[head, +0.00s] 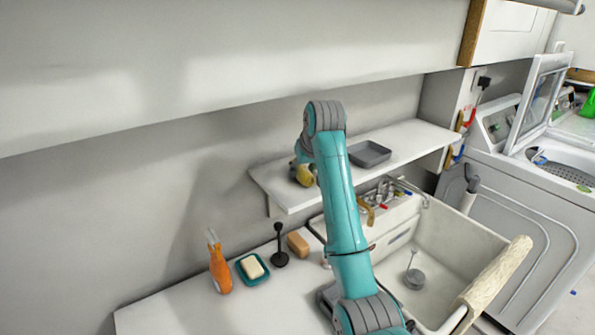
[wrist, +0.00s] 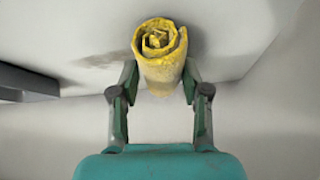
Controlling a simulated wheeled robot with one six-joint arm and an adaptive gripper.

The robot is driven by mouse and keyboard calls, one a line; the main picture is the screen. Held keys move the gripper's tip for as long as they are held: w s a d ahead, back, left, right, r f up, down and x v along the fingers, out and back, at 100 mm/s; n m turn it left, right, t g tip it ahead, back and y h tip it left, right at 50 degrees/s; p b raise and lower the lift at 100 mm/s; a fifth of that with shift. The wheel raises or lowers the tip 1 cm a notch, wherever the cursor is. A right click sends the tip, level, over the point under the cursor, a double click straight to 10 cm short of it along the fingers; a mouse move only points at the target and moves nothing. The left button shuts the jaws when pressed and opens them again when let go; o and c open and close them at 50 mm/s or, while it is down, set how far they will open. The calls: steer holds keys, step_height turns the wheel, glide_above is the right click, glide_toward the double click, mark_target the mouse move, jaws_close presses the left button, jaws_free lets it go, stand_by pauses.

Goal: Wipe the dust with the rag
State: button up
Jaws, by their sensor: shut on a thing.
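A rolled yellow rag (wrist: 160,62) is held between the two fingers of my gripper (wrist: 160,80) in the wrist view. In the head view the rag (head: 304,176) shows at the left end of the white shelf (head: 400,142), partly hidden by my arm. A dark, greyish dust patch (wrist: 105,58) lies on the white surface just left of the rag in the wrist view. The rag is over or against the shelf; I cannot tell whether it touches. The dust is hidden behind my arm in the head view.
A grey tray (head: 369,154) sits on the shelf right of my arm. A sink (head: 455,245) and washing machine (head: 520,190) stand right.

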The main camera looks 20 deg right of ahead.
steer(key=shift+w+d+f, duration=0.1)
steer(key=shift+w+d, duration=0.15)
steer(key=shift+d, duration=0.6)
steer(key=shift+w+d, duration=0.3)
steer(key=shift+d, duration=0.5)
steer(key=shift+w+d+f, duration=0.1)
steer(key=shift+w+d, duration=0.15)
steer(key=shift+d, duration=0.6)
steer(key=shift+w+d+r, duration=0.1)
steer(key=shift+w+d, duration=0.2)
steer(key=shift+d, duration=0.65)
steer(key=shift+w+d+f, duration=0.1)
steer(key=shift+w+d, duration=0.25)
steer(key=shift+d, duration=0.6)
steer(key=shift+w+d+r, duration=0.1)
steer(key=shift+w+d, duration=0.2)
steer(key=shift+d, duration=0.65)
steer(key=shift+a, duration=0.15)
